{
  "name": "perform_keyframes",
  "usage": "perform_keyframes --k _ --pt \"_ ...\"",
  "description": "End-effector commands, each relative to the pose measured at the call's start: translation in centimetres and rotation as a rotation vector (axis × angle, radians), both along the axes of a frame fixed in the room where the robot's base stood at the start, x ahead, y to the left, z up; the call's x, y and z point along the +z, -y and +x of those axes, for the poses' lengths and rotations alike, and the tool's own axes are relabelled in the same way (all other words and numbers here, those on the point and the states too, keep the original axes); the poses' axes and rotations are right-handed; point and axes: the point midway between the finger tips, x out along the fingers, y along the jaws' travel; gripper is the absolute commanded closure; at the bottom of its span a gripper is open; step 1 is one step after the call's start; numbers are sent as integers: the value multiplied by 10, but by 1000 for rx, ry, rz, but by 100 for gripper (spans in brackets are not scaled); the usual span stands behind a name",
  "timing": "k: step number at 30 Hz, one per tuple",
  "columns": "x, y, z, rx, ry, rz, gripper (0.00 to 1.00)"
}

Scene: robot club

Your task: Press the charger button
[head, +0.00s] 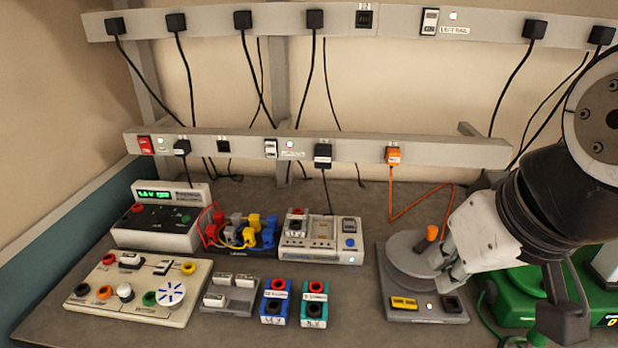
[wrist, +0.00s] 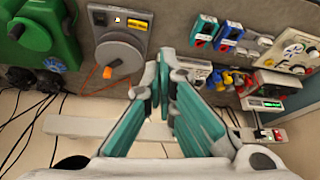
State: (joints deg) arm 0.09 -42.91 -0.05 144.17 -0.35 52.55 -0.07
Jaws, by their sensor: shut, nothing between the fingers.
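A pale box with recessed bays (head: 318,240), which looks like the charger, sits on the bench in the head view. It has a blue button (head: 349,243) at its right side and a red-and-black part at its upper left. In the wrist view my fingers largely hide it. My gripper (head: 446,272) is shut and empty. In the head view it is right of the box, in front of the round grey fixture. In the wrist view its teal-padded fingers (wrist: 164,58) point toward the bench. I see a clear gap between gripper and button in the head view.
The grey fixture (head: 396,312) with an orange knob (head: 432,232) stands beside my gripper, and a green machine (head: 520,282) is farther right. Coloured leads (head: 248,232) and red-topped blocks (head: 275,302) lie near the box. A socket rail (head: 350,150) crosses behind.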

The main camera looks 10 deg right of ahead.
Motion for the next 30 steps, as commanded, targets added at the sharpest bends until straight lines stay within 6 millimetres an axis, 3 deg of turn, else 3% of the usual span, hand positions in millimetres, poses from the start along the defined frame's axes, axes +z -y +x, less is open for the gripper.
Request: perform_keyframes --k 22,26,30 --pt "0 1 1 0 1 -4 100" --pt "3 9 15 4 13 -46 100" --pt "11 28 49 28 48 -146 100"
